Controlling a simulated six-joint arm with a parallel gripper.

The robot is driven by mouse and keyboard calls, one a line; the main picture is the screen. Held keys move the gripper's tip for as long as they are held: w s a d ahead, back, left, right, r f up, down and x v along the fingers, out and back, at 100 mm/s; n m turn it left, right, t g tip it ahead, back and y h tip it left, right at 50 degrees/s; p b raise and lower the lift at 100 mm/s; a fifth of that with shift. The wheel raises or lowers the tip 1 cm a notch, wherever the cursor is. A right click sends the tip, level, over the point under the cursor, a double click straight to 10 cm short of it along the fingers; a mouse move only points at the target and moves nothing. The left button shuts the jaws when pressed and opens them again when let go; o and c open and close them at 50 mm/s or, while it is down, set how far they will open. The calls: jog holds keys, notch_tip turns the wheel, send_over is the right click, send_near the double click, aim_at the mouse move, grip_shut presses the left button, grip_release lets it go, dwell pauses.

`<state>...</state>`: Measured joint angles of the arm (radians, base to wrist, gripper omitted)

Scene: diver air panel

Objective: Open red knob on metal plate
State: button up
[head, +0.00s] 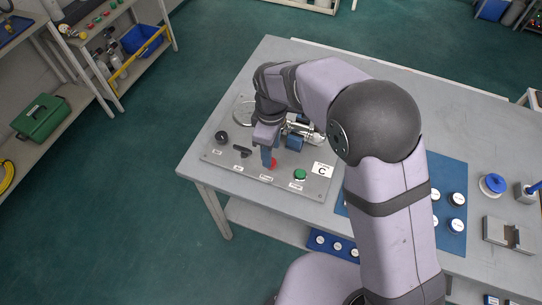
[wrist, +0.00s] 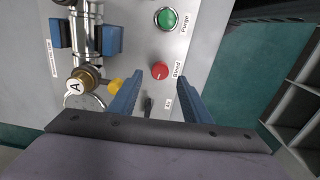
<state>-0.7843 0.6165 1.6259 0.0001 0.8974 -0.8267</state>
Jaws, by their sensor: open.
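The red knob (wrist: 160,70), beside a label that reads Bleed, sits on the grey metal plate (wrist: 215,20) in the wrist view. In the head view the red knob (head: 273,163) is partly hidden behind my gripper (head: 268,158). In the wrist view my gripper (wrist: 158,90) is open, with its two blue fingers apart and the knob showing between and just beyond their tips. I see no contact with the knob. The metal plate (head: 225,158) lies on the grey table in the head view.
A green knob (wrist: 167,19) labelled Purge is next to the red one. A yellow knob (wrist: 115,86), a black lever (wrist: 148,104) and a brass fitting with an A tag (wrist: 80,82) are near the fingers. A blue mat (head: 448,178) with round pieces lies to the right.

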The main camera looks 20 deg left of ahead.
aim_at(278, 182)
jog(key=shift+r, duration=1.55)
jog(key=m, duration=0.3)
jog(key=shift+w+a+f, duration=0.1)
jog(key=shift+w+a, duration=0.25)
jog(key=shift+w, duration=0.05)
jog(key=s+d+f+m, duration=0.3)
jog(key=s+d+f, duration=0.1)
jog(key=f, duration=0.1)
jog(key=shift+s+d+f+m, duration=0.1)
jog(key=shift+s+d+m, duration=0.1)
jog(key=shift+m, duration=0.2)
jog(key=s+d, duration=0.1)
jog(key=d, duration=0.1)
jog(key=s+d+m, duration=0.1)
jog(key=d, duration=0.1)
jog(key=s+d+f+m+g+h, duration=0.1)
jog(key=s+d, duration=0.1)
jog(key=shift+s+f, duration=0.1)
jog(key=s+d+r+m, duration=0.1)
jog(key=s+d+m, duration=0.2)
jog(key=d, duration=0.5)
jog(key=s+d+r+m, duration=0.1)
jog(key=s+d+m, duration=0.2)
jog(key=d, duration=0.5)
jog(key=w+d+r+m+t+y, duration=0.1)
jog(key=w+d+r+m, duration=0.2)
jog(key=d, duration=0.4)
jog(key=shift+w+r+m, duration=0.15)
jog(key=shift+r+m, duration=0.15)
jog(key=shift+r, duration=0.15)
